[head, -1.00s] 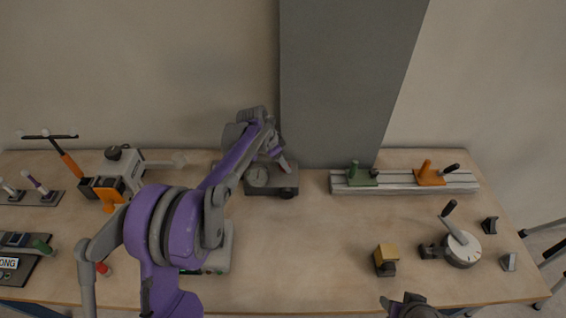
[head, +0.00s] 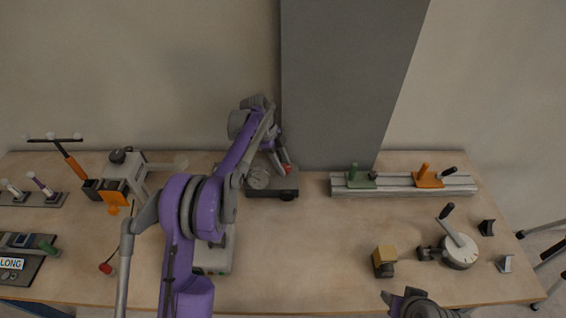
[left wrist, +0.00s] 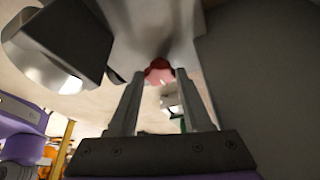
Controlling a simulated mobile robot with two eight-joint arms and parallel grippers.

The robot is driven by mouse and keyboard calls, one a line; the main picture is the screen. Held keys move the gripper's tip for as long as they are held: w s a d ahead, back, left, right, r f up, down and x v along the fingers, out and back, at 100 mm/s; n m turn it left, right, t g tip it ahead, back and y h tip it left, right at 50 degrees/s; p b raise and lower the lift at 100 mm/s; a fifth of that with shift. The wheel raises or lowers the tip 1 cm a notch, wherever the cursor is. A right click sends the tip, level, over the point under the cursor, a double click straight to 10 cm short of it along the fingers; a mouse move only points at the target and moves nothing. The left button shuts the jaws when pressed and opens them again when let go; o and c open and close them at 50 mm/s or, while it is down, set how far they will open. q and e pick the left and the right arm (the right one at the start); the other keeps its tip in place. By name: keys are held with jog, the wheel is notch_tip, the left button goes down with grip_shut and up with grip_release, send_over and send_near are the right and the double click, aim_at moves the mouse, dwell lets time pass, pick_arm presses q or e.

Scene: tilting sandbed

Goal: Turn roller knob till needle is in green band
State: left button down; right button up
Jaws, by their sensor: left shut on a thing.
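A dark grey box (head: 260,190) with a round light dial (head: 258,179) on top stands at the back of the table, in front of the grey column. A small red knob (head: 288,169) shows at its upper right. My left gripper (head: 284,165) reaches down to it from above and is shut on the red knob. In the left wrist view, the red knob (left wrist: 158,72) sits between the fingertips (left wrist: 160,82). The dial's needle and green band are too small to make out. Only a grey and purple part of my right arm shows at the bottom edge; its fingers are hidden.
A rail with green and orange handles (head: 400,190) lies to the right. A crank disc (head: 460,251) and a yellow-topped block (head: 384,256) stand front right.

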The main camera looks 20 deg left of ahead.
aim_at(272, 169)
pick_arm(q)
jog(key=shift+m, duration=0.4)
jog(key=shift+c, duration=1.7)
grip_release()
jog(key=p+v, duration=0.1)
jog(key=v, duration=0.9)
jog(key=shift+r, duration=0.4)
jog(key=shift+w+a, duration=0.1)
jog(key=shift+w, duration=0.05)
